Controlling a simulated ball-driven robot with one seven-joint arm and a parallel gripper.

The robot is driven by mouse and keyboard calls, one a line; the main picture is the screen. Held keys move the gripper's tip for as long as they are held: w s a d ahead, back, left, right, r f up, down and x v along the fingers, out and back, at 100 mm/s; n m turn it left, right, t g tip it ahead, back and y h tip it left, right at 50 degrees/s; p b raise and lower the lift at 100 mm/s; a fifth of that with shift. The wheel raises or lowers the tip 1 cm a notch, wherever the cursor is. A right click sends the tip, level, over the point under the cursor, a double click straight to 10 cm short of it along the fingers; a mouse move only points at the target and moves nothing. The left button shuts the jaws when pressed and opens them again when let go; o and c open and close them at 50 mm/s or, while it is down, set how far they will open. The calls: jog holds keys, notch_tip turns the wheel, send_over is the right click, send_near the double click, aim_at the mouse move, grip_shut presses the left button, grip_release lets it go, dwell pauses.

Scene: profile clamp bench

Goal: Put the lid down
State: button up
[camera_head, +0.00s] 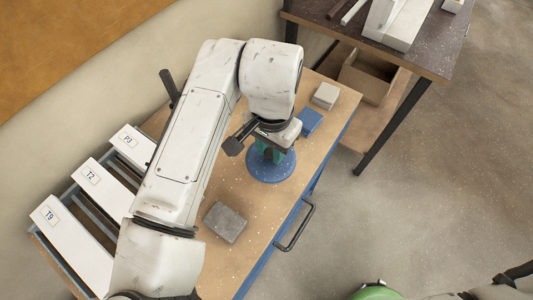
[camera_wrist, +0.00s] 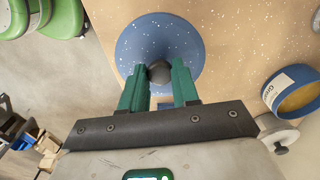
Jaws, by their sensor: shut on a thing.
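The lid is a round blue disc with a dark knob; it shows under my gripper in the head view (camera_head: 271,174) and at the top of the wrist view (camera_wrist: 150,30). My gripper (camera_wrist: 160,74) has green fingers on either side of the dark knob (camera_wrist: 159,72) and is shut on it. In the head view my wrist hides part of the fingers and of the lid. The lid is over the wooden bench top (camera_head: 262,215). I cannot tell whether it touches the bench or hangs just above it.
On the bench are a grey block (camera_head: 225,222), a blue block (camera_head: 311,121) and a pale block (camera_head: 326,95). White labelled boards (camera_head: 75,240) stand at the left. The wrist view shows a blue round tin (camera_wrist: 292,92) at the right. A black handle (camera_head: 296,230) sticks out from the bench front.

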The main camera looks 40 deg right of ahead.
aim_at(267, 151)
jog(key=shift+w+a+f, duration=0.2)
jog(key=shift+w+f, duration=0.1)
jog(key=shift+f, duration=0.1)
jog(key=shift+w+f, duration=0.1)
jog(key=shift+f, duration=1.6)
jog(key=shift+f, duration=0.15)
jog(key=o, duration=1)
jog(key=shift+o, duration=0.2)
notch_tip(267, 151, up, 12)
jog(key=shift+r, duration=0.15)
